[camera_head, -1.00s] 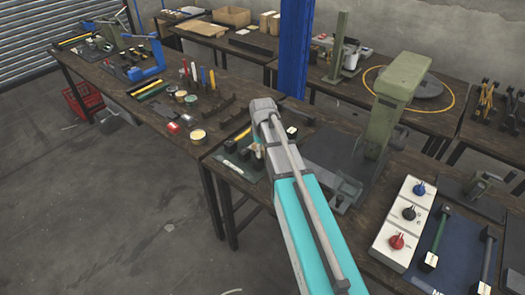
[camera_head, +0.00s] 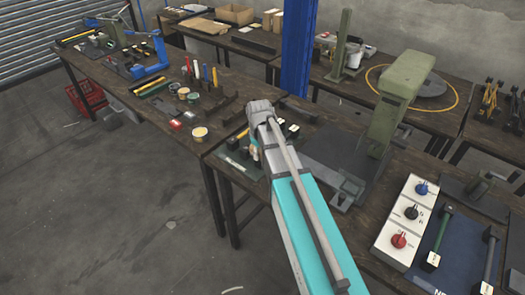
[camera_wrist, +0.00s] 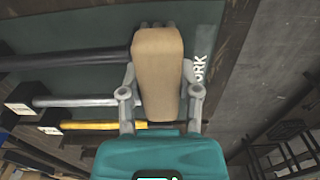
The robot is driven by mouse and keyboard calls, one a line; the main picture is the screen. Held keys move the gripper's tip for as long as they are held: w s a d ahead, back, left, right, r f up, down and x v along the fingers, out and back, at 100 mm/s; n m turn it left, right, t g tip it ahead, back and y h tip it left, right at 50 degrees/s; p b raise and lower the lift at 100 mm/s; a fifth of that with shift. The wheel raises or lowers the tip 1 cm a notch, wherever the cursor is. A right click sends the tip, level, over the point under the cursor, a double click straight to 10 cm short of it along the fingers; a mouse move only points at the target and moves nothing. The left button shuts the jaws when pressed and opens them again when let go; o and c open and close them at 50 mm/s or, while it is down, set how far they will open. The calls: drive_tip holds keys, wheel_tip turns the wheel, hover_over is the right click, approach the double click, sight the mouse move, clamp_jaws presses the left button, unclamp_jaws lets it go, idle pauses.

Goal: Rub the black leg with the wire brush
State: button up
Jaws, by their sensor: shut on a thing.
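In the wrist view my gripper (camera_wrist: 160,92) is shut on the wire brush (camera_wrist: 157,70), whose tan wooden back faces the camera. The brush's bristles are hidden beneath it. The black leg (camera_wrist: 70,61) is a dark bar lying to the left on a green mat (camera_wrist: 205,15) with "WORK" lettering. The brush covers or adjoins the leg's right end; I cannot tell whether they touch. In the head view my arm reaches over the bench and largely hides the brush and the leg.
A silver bar (camera_wrist: 75,101) and a yellow bar (camera_wrist: 90,125) with black end blocks lie parallel to the black leg. A green press (camera_head: 398,95) stands right of my arm. A control box with knobs (camera_head: 408,215) is at the right. Tins and tools cover the left bench (camera_head: 215,115).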

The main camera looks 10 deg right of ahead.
drive_tip(key=shift+s+a, duration=0.4)
drive_tip(key=shift+a, duration=0.15)
drive_tip(key=shift+f, duration=0.1)
drive_tip(key=shift+d, duration=0.1)
idle(0.3)
drive_tip(key=shift+w+d, duration=1.25)
drive_tip(key=shift+d, duration=0.3)
drive_tip(key=shift+r, duration=0.2)
wheel_tip(320, 180, up, 6)
drive_tip(key=p, duration=0.6)
drive_tip(key=shift+f, duration=0.1)
wheel_tip(320, 180, up, 3)
drive_tip(key=p, duration=0.3)
